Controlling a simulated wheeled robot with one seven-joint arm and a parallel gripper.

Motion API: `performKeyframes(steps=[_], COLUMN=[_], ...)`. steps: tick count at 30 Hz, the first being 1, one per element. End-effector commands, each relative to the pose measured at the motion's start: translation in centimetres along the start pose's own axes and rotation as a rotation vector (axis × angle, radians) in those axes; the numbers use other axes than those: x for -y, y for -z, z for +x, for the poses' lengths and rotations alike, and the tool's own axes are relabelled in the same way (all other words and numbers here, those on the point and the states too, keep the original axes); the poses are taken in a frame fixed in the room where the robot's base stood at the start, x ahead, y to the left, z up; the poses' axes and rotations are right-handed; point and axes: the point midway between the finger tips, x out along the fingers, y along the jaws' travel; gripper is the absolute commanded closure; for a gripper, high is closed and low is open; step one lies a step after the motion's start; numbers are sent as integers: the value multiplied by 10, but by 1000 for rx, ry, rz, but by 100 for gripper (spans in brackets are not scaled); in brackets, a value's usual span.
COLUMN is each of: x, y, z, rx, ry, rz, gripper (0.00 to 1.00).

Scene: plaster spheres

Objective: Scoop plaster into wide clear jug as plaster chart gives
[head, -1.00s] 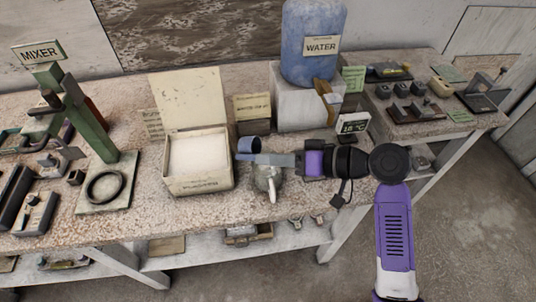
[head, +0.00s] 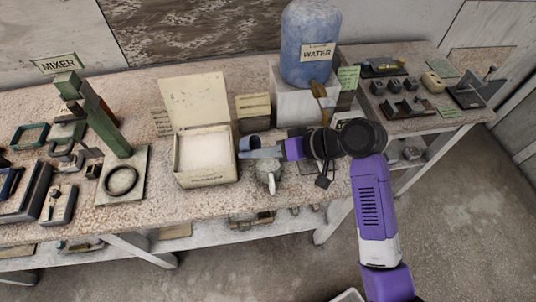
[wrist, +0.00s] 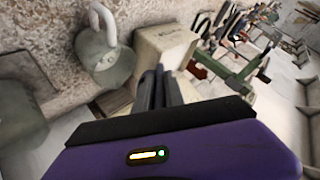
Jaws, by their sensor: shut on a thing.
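My gripper (head: 270,153) is shut on the grey handle of a blue-grey scoop (head: 249,143). The scoop's cup is just right of the open plaster box (head: 207,180), near its rim height. The box is full of white powder, and its lid stands up at the back. A rounded grey-green jug (head: 268,178) with a pale handle stands right of the box, below my gripper. In the wrist view the dark fingers (wrist: 158,88) are close together, the box (wrist: 165,42) lies beyond them, and a handled grey vessel (wrist: 105,62) is at left. The scoop's contents cannot be made out.
A green mixer (head: 100,115) stands left of the box. A labelled tan block (head: 253,113) and a blue water tank (head: 310,45) on a pale stand are behind my arm. Cards lean behind the box; their text is unreadable. The bench's front edge is close to the jug.

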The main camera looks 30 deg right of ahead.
Motion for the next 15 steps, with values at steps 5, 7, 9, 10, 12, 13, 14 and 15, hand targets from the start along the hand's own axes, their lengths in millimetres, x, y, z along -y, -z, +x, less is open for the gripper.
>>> performKeyframes(steps=[5,7,9,10,12,13,14,15], x=[11,14,18,20,25,27,30,32], y=[11,14,18,21,26,28,30,34], z=[-6,-6,-3,-4,-5,-5,-6,-7], rx=[48,67,113,131,175,195,213,234], ry=[-47,-66,-111,-130,-175,-194,-213,-239], rz=[-3,-4,-13,-13,-12,-12,-12,-9], gripper=[100,100,100,100,100,100,100,100])
